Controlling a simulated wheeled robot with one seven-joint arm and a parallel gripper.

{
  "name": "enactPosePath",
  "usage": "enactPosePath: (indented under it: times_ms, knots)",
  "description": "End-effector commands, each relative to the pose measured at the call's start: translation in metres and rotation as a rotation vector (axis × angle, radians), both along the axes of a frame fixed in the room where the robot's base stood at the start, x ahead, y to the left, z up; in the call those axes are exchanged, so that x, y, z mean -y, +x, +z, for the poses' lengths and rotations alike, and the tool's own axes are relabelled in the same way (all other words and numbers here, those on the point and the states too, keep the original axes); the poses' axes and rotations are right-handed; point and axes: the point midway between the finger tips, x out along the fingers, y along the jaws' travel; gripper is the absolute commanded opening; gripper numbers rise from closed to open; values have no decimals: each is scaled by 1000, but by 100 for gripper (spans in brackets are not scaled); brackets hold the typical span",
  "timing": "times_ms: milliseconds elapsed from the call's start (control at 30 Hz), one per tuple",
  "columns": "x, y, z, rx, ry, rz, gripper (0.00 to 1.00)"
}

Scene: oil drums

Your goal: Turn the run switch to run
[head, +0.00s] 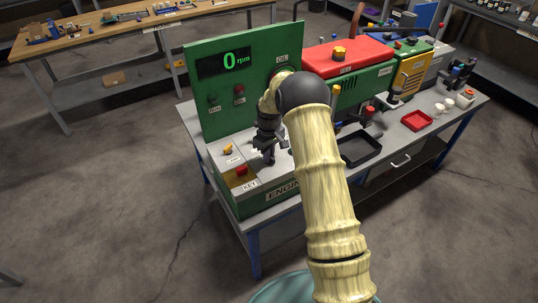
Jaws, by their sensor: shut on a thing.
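The green engine panel (237,82) stands upright on the bench, with a display (228,62) reading 0 rpm. A sloped console with an "ENGINE" label (284,190) is at its foot. My gripper (269,157) points down at the console, right of a yellow knob (228,150) and a red knob (241,171). It is shut on a small part there, apparently the run switch. The fingers hide this part, so its position cannot be read. My arm covers the console's right side.
A red-topped engine (345,55) with a yellow knob stands right of the panel. A black tray (360,148) and a red tray (417,121) lie on the bench (450,125). A wooden-topped table (95,38) is behind left. The floor in front is clear.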

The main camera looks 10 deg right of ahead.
Motion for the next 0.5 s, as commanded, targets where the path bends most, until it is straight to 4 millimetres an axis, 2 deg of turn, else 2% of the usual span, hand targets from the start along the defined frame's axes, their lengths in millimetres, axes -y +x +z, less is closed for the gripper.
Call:
enactPosePath:
  times_ms: [500]
  knots:
    - [0, 1, 0, 2, -1, -471, 0]
